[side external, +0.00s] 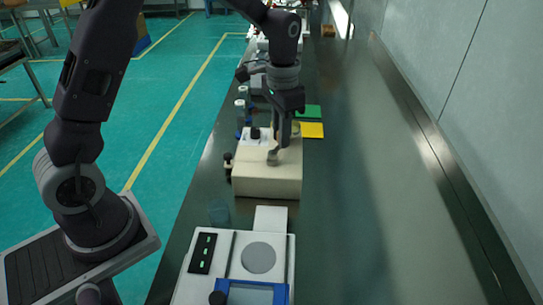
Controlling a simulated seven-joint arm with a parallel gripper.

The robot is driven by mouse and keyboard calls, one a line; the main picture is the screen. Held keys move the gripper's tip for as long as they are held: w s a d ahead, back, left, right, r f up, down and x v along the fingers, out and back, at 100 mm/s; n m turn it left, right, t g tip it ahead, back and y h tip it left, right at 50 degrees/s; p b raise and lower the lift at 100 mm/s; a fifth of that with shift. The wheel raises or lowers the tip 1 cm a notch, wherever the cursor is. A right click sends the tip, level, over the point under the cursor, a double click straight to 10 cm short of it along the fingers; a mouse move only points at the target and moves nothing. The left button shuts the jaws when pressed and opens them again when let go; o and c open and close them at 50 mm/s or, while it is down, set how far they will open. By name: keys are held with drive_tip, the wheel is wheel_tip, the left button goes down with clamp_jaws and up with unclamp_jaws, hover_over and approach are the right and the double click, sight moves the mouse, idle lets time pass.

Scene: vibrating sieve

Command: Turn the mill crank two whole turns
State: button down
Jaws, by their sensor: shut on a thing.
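A cream box-shaped machine (265,185), which looks like the mill, stands on the dark bench in the middle of the side external view. A small grey-beige part (272,157), likely part of the crank, shows at its top. My gripper (281,146) points down over the top of the machine, right of its middle. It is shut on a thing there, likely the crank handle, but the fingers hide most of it. The crank's exact angle cannot be told. A white plate with a black knob (255,133) lies just left of my gripper.
A white device (214,275) with a grey disc (258,257) and a blue frame stands in front. Green (309,111) and yellow (312,130) squares lie behind. The bench's right side is clear.

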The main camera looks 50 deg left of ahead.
drive_tip(key=shift+s+d+f, duration=0.15)
drive_tip(key=shift+s+d, duration=0.05)
drive_tip(key=shift+d, duration=0.4)
drive_tip(key=shift+d+r, duration=0.25)
drive_tip(key=shift+d, duration=0.6)
